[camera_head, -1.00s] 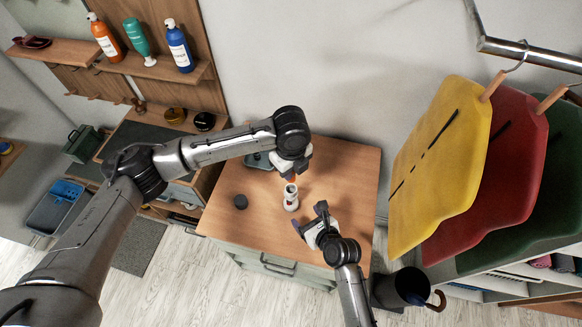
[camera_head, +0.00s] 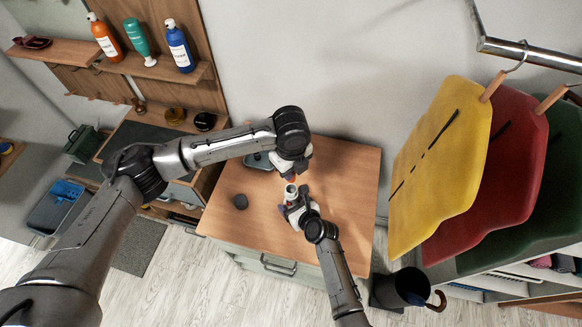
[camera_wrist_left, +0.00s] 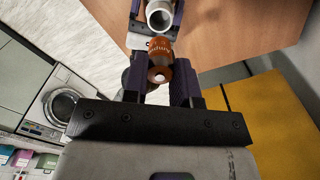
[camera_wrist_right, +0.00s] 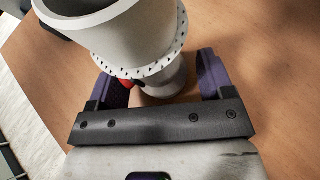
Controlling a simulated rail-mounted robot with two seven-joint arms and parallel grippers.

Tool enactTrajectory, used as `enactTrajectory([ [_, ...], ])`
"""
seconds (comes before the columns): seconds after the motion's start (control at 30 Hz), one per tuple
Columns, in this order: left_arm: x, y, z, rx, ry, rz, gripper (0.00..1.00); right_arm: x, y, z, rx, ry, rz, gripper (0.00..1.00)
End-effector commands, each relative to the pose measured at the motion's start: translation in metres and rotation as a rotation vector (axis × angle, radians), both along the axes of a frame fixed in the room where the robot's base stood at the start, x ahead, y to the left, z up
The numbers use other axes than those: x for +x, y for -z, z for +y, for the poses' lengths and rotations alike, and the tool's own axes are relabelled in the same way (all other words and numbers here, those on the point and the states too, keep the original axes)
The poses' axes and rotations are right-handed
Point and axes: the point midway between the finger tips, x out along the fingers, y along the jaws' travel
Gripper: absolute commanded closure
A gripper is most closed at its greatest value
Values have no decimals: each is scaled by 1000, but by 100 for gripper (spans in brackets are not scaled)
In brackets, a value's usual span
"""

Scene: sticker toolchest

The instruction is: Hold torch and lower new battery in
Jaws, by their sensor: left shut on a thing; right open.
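The torch (camera_head: 290,190) is a pale grey tube standing on the wooden cabinet top, its open end up. In the right wrist view the torch (camera_wrist_right: 150,48) shows a wide mouth, a ridged collar and a small red part. My right gripper (camera_head: 293,204) is open, its fingers (camera_wrist_right: 160,85) on either side of the narrower body below the collar. My left gripper (camera_wrist_left: 160,80) is shut on an orange battery (camera_wrist_left: 159,50), held near the torch. The torch's open mouth (camera_wrist_left: 159,16) shows beyond the battery. In the head view the left arm mostly hides the battery.
A dark round cap (camera_head: 240,202) lies on the cabinet top (camera_head: 345,180), left of the torch. A grey-green tray (camera_head: 257,161) sits behind, partly hidden by my left arm. Hanging yellow (camera_head: 440,160) and red boards are at the right. The cabinet top's right side is clear.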

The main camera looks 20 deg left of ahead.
Motion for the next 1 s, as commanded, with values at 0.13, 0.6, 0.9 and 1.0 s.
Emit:
enactTrajectory([
  [0.13,0,0,0,0,0,0,98,1,0,1,0,0,-1,26],
  [0.6,0,0,0,0,0,0,98,0,0,1,0,0,0,55],
  [0.9,0,1,0,0,1,0,98,0,0,0,0,0,0,60],
  [1.0,0,4,0,0,3,1,98,0,0,0,0,0,0,60],
])
